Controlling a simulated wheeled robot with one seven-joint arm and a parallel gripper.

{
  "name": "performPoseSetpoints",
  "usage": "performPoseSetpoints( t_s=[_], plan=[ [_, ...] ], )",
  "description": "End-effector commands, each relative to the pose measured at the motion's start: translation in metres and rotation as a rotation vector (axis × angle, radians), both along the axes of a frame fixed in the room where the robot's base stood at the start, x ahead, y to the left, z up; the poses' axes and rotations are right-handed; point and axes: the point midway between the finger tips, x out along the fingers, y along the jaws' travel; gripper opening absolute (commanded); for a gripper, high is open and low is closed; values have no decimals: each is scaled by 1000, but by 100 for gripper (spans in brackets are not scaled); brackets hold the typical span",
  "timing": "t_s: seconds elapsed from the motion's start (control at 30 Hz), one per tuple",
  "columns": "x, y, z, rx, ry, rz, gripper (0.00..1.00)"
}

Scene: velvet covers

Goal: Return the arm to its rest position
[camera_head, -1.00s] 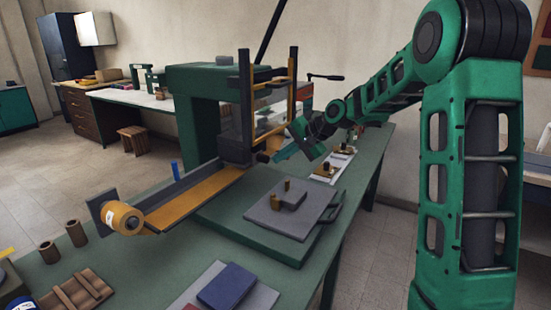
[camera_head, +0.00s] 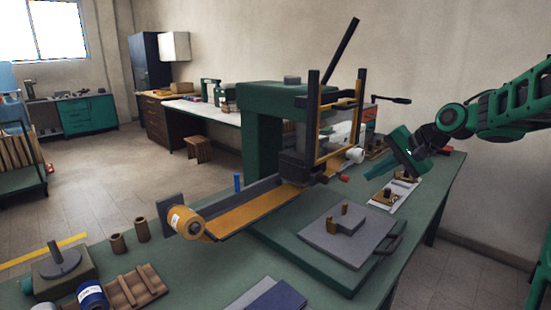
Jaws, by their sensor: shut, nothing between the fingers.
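My green arm (camera_head: 512,108) reaches in from the right edge of the head view, held above the table's right side. My gripper (camera_head: 400,160) is at its end, pointing down and to the left. It is shut with nothing in it. It hangs to the right of the press machine (camera_head: 275,100), above or beside a white tray (camera_head: 402,195) with small parts on it. I cannot tell the exact height of the fingertips over the tray.
The green table (camera_head: 200,262) carries the press, a grey plate (camera_head: 345,243) with a brass-coloured part, an orange roll (camera_head: 187,222), two brown cups (camera_head: 141,229) and a wooden rack (camera_head: 130,288). A wall stands behind. Open floor (camera_head: 95,180) lies at left.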

Motion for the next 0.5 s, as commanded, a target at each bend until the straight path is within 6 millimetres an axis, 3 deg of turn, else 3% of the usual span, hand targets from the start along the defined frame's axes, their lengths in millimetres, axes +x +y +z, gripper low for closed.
performPoseSetpoints(
  t_s=[0.17,0.27,0.5],
  plan=[
    [-65,-17,-21,-198,71,28,0],
    [-115,-31,-36,-311,135,52,0],
    [-249,-54,-71,-488,320,146,0]
  ],
)
